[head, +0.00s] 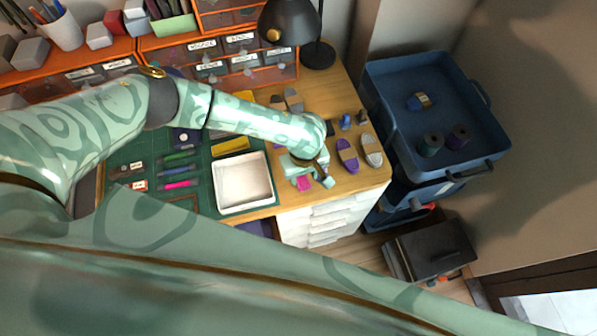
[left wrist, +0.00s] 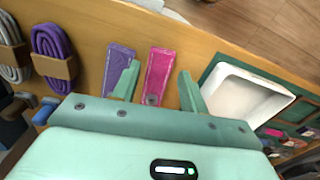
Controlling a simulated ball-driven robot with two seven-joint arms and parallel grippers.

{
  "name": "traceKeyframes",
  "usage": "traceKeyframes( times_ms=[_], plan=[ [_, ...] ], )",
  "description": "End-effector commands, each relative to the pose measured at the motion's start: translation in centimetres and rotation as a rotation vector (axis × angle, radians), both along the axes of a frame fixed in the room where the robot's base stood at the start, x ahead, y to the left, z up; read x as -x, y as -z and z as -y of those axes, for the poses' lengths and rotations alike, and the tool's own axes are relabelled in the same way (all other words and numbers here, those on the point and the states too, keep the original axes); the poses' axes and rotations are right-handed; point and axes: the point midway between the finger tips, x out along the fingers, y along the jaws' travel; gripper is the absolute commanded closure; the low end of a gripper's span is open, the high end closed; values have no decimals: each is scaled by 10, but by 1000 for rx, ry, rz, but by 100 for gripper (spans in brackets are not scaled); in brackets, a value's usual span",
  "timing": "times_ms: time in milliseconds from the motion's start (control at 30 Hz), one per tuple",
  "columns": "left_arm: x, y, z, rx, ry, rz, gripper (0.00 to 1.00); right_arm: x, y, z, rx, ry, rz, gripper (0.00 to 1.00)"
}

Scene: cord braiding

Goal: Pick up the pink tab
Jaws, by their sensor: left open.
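The pink tab (head: 304,184) lies on the wooden desk top near its front edge, to the right of the white tray. In the left wrist view, the pink tab (left wrist: 159,70) shows between the two fingers of my left gripper (left wrist: 160,88), which are apart and hold nothing. In the head view, my left gripper (head: 311,177) reaches down over the tab and partly hides it. A purple tab (left wrist: 121,62) lies beside the pink one, and one finger partly covers it. I cannot tell how high the fingertips are above the desk. My right gripper is not in view.
The white tray (head: 243,182) stands on the green mat (head: 127,158) beside the tab. A purple cord bundle (head: 347,155) and a pale one (head: 371,150) lie to the right. A blue cart (head: 440,75) stands beyond the desk's right edge.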

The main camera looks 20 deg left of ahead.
Motion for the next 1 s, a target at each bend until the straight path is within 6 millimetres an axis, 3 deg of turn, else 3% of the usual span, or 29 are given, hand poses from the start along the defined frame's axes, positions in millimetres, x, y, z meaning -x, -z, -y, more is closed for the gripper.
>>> traceKeyframes(
  times_ms=[33, 133, 433, 567, 1000],
  plan=[
    [1, 16, -1, -2, 1, -3, 56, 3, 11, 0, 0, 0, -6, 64],
    [1, 29, -1, -1, 0, -2, 56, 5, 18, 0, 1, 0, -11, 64],
    [1, 32, 0, 0, 0, 0, 56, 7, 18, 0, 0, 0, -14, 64],
    [1, 32, -1, 0, 0, 0, 90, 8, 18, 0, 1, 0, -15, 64],
    [0, 22, -1, 1, -1, 1, 90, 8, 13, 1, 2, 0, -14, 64]
  ],
)
